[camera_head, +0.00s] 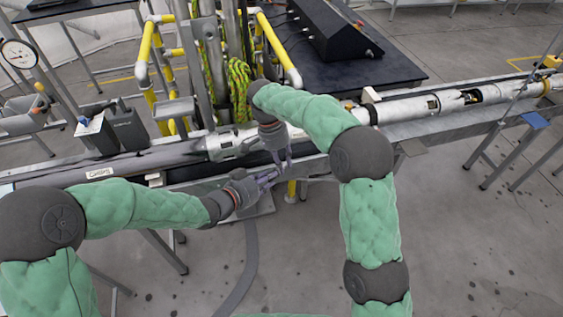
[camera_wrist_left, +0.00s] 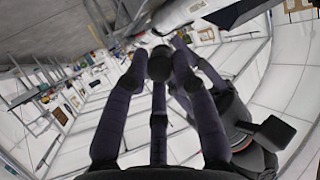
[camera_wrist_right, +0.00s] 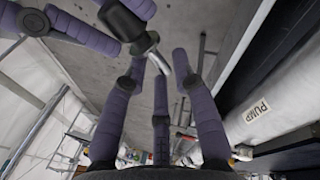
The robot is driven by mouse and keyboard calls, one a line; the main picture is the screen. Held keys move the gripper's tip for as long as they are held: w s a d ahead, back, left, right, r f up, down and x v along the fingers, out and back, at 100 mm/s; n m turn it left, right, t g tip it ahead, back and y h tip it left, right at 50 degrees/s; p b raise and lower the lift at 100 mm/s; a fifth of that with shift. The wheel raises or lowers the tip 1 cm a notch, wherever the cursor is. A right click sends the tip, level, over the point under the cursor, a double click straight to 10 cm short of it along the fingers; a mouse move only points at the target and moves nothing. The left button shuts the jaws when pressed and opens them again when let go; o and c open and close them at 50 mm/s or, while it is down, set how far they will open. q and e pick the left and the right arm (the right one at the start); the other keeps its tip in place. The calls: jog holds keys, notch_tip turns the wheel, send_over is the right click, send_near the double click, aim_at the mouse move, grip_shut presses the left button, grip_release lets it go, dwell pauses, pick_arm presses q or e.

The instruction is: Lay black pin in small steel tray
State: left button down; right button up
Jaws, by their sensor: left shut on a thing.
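My left gripper (camera_head: 270,178) is low in front of the long bench, its fingers closed around the black pin. The pin's dark round end (camera_wrist_left: 160,64) shows between the fingertips in the left wrist view. In the right wrist view the black pin (camera_wrist_right: 124,20) has a thick dark head and a short bright steel shank. My right gripper (camera_head: 281,158) is just above and beside the left one, fingers spread. The pin's shank lies close to the right fingertips (camera_wrist_right: 160,64); I cannot tell if they touch. A small grey metal surface (camera_head: 262,207), possibly the steel tray, shows partly below the left gripper.
A long white tool string (camera_head: 405,108) lies along the bench behind the grippers. Yellow rails (camera_head: 277,48) and a green rope (camera_head: 240,85) stand behind. Dark grey boxes (camera_head: 128,130) are at the left. The floor in front is open.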

pick_arm(q)
jog(key=shift+r, duration=0.2)
pick_arm(e)
jog(key=shift+a+f, duration=0.1)
jog(key=shift+a, duration=0.05)
pick_arm(q)
jog(key=shift+d, duration=0.1)
pick_arm(e)
grip_shut()
pick_arm(q)
jog(key=c, duration=0.9)
grip_release()
jog(key=shift+f, duration=0.1)
jog(key=shift+s, duration=0.1)
